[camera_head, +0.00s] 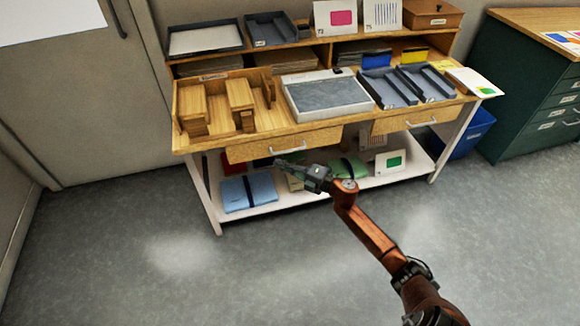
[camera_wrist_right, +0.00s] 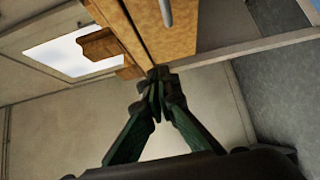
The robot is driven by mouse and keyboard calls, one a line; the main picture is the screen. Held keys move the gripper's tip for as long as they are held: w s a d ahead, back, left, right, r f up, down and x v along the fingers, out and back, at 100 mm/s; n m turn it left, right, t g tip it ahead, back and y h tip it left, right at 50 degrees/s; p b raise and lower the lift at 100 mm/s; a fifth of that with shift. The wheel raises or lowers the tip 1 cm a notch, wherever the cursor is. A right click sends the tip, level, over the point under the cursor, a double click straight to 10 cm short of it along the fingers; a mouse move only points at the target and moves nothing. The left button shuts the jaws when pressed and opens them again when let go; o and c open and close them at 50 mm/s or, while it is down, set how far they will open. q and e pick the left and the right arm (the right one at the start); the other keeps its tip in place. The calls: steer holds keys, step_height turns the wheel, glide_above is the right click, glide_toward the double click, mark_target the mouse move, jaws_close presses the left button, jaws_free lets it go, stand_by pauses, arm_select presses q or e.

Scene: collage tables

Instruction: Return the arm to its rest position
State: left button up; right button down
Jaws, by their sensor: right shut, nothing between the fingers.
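My right arm (camera_head: 372,238) reaches in from the lower right of the head view. Its gripper (camera_head: 282,163) points left, in front of the table's lower shelf and just below the drawer fronts in the picture. In the right wrist view the green fingers of the right gripper (camera_wrist_right: 157,95) meet at their tips with nothing between them. The fingertips overlap the lower edge of a wooden drawer front (camera_wrist_right: 165,30) in that view; I cannot tell how far apart they are. My left gripper is in neither view.
A wooden table (camera_head: 275,132) carries wooden organizers (camera_head: 240,100), a grey-topped board (camera_head: 325,95) and dark trays (camera_head: 390,88). Its lower shelf holds a blue folded item (camera_head: 235,195) and cards. A blue bin (camera_head: 468,135) and green cabinet (camera_head: 525,90) stand right. The floor (camera_head: 200,270) in front is clear.

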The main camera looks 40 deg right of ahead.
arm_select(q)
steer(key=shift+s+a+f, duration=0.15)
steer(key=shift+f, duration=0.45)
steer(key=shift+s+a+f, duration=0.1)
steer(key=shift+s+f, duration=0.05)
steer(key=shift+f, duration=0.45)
arm_select(e)
steer(key=shift+v, duration=1.2)
steer(key=shift+f, duration=0.1)
